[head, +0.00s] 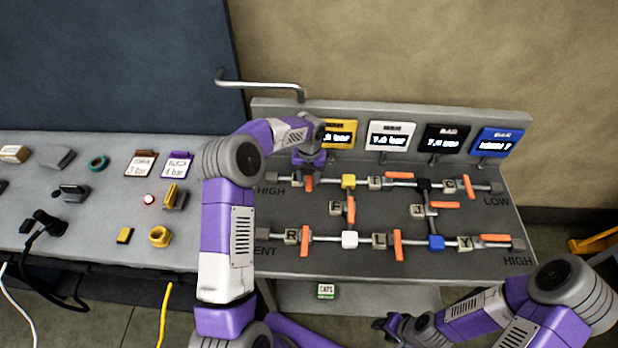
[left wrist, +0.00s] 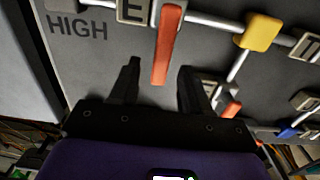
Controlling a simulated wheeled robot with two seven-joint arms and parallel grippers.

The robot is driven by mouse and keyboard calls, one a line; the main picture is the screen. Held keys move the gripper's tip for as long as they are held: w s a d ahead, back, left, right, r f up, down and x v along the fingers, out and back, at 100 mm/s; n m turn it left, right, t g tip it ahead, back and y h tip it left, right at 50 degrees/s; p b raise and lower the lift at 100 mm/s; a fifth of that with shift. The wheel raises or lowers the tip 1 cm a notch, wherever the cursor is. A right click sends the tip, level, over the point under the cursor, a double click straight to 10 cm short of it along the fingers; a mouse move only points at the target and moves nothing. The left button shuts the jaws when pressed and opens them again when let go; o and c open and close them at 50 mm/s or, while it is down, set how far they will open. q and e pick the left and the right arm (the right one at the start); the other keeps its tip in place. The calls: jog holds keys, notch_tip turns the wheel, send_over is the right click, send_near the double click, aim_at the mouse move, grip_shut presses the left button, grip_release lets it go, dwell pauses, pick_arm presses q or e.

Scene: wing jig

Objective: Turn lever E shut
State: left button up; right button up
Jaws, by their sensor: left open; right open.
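Lever E is an orange handle (left wrist: 167,48) beside the tile marked E (left wrist: 133,10) in the left wrist view. It stands crosswise to its grey pipe. In the head view the lever (head: 309,183) shows just below my left gripper (head: 308,166), which partly covers that area. My left gripper is open, and in the left wrist view its two dark fingers (left wrist: 158,82) point toward the lever, whose free end appears between the fingertips. I cannot tell whether they touch. My right gripper (head: 393,326) is open and empty, low in front of the panel.
Other orange levers, such as one (head: 398,246) at the lower pipe and one (head: 351,210) on a cross pipe, stand close by. A yellow block (head: 348,181) sits right of lever E. Gauges (head: 391,135) line the back. A bench (head: 100,230) with loose parts is at left.

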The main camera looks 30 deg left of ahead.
aim_at(309, 182)
pick_arm(q)
notch_tip(309, 182, up, 6)
jog(key=shift+r, duration=0.25)
dwell(0.5)
